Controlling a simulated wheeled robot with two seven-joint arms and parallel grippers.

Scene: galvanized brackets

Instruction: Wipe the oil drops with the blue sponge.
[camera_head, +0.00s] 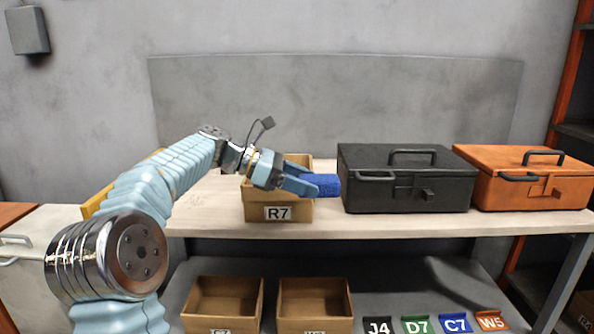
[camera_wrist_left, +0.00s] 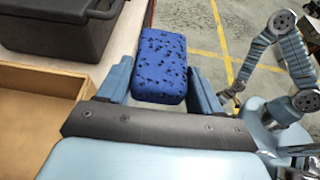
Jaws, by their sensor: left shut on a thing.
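The blue sponge (camera_head: 328,184) is in my left gripper (camera_head: 308,187), held in front of the box labelled R7, left of the black case. In the left wrist view the sponge (camera_wrist_left: 162,66), covered in dark specks, sits between the two light-blue fingers, its far end sticking out past them. I cannot make out any oil drops in either view. My right arm (camera_wrist_left: 290,50) shows at the right of the left wrist view, but its gripper is too small and partly hidden to read.
The R7 cardboard box (camera_head: 250,212), black case (camera_head: 405,190) and orange case (camera_head: 540,190) stand on the workbench (camera_head: 400,226). Two open cardboard boxes (camera_head: 222,300) and several labelled coloured bins (camera_head: 455,323) are on the shelf below. Bare bench top lies left of R7.

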